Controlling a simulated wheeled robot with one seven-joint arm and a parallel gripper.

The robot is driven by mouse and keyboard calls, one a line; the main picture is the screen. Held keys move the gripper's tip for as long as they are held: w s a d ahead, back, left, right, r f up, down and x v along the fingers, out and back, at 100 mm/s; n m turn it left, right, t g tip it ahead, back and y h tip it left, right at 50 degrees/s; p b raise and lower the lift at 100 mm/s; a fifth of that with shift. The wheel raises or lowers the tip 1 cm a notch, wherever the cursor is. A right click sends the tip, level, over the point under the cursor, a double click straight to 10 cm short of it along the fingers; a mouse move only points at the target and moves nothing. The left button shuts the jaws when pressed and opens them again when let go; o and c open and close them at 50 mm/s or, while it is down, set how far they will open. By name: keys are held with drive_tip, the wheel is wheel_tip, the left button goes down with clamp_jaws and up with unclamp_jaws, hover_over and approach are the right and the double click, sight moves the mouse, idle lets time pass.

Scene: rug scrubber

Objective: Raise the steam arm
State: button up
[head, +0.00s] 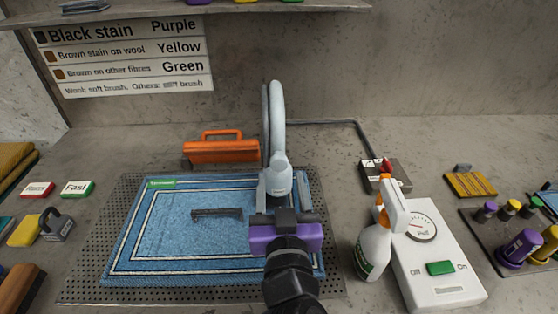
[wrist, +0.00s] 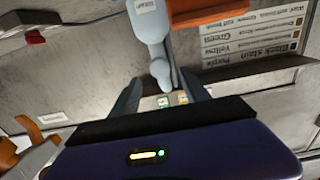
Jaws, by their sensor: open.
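The steam arm (head: 277,177) is a pale grey-blue piece with a tall looped hose, standing over the right part of the blue rug (head: 165,232). A small label is on its body. My gripper (head: 284,205) has a purple body and reaches in low over the rug's right side, close in front of the steam arm. In the wrist view my gripper (wrist: 162,80) has its two fingers spread apart. The steam arm (wrist: 150,28) shows beyond them, its narrow end in line with the gap. Whether they touch cannot be told.
A dark bar (head: 217,213) lies on the rug. A spray bottle (head: 374,248) and a white dial box (head: 438,262) stand close on the right. A red-switched box (head: 385,174) sits behind them. A shelf (head: 200,12) crosses above.

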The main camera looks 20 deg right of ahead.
sight(279, 165)
drive_tip(key=p+x, duration=0.1)
drive_tip(key=x, duration=0.5)
drive_tip(key=shift+w+d, duration=0.2)
drive_tip(key=shift+w, duration=0.15)
drive_tip(key=shift+c, duration=0.4)
clamp_jaws()
idle(0.8)
